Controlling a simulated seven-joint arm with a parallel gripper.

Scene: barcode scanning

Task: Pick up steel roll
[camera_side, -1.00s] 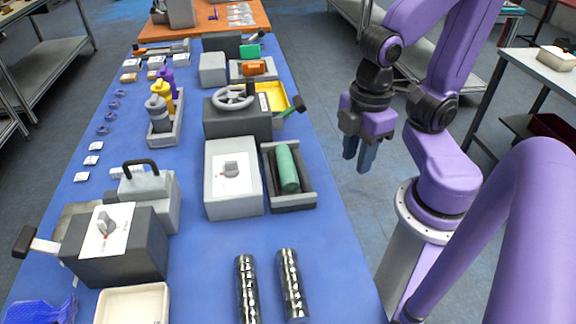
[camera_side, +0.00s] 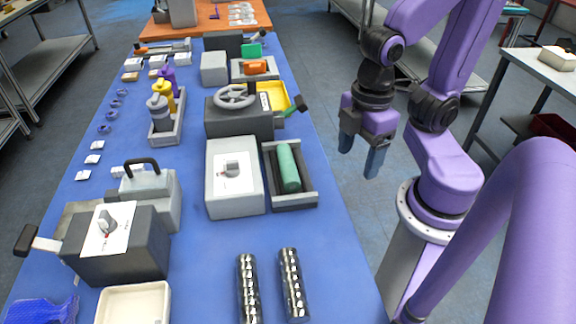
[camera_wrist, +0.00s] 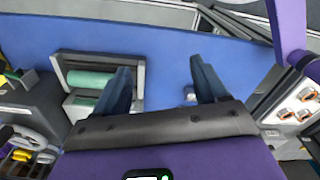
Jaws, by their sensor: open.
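Two shiny steel rolls lie side by side at the front of the blue table in the side view: a left steel roll (camera_side: 248,290) and a right steel roll (camera_side: 292,284), with a small gap between them. My gripper (camera_side: 360,156) hangs to the right of the table's edge, beyond and above the rolls, well apart from them. Its jaws are open and empty, with fingers pointing down. In the wrist view the two fingers of my gripper (camera_wrist: 161,72) stand spread. I cannot make out the steel rolls there.
A green roll (camera_side: 288,166) lies in a grey tray (camera_side: 311,190); the green roll also shows in the wrist view (camera_wrist: 90,79). A grey box (camera_side: 222,205) stands left of it. A white tray (camera_side: 104,308) and a dark lever machine (camera_side: 135,252) stand left of the steel rolls.

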